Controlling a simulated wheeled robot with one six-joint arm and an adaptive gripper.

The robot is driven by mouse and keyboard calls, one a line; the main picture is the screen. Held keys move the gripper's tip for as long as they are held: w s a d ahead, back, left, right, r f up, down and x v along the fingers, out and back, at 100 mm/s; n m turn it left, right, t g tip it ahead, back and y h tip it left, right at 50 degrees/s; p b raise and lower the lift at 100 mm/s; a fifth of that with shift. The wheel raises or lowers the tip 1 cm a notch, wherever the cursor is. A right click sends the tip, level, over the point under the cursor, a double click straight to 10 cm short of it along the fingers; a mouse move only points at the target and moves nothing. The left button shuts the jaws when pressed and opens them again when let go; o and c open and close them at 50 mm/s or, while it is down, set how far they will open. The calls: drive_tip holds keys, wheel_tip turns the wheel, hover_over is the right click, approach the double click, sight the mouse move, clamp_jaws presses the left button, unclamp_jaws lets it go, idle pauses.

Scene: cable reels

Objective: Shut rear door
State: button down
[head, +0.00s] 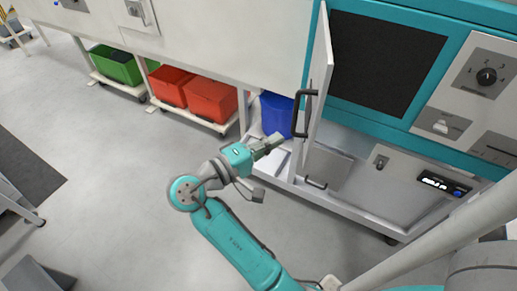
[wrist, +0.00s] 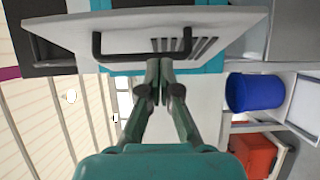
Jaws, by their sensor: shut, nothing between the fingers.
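My gripper (head: 277,138) is shut and empty, to the left of the door's lower part in the head view. In the wrist view its fingertips (wrist: 158,66) are close to the handle; whether they touch the door I cannot tell.
A blue bin (head: 275,113) stands behind the door's lower edge. Red crates (head: 210,98) and a green crate (head: 117,66) sit on low trolleys to the left. A control panel (head: 480,90) is at the right.

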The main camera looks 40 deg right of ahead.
sight(311, 132)
drive_tip(key=d, duration=0.1)
drive_tip(key=s+d, duration=0.1)
drive_tip(key=d, duration=0.1)
drive_tip(key=s+d, duration=0.1)
drive_tip(key=shift+s+d, duration=0.2)
drive_tip(key=shift+d, duration=0.1)
drive_tip(key=shift+s+d, duration=0.4)
drive_tip(key=shift+s, duration=0.1)
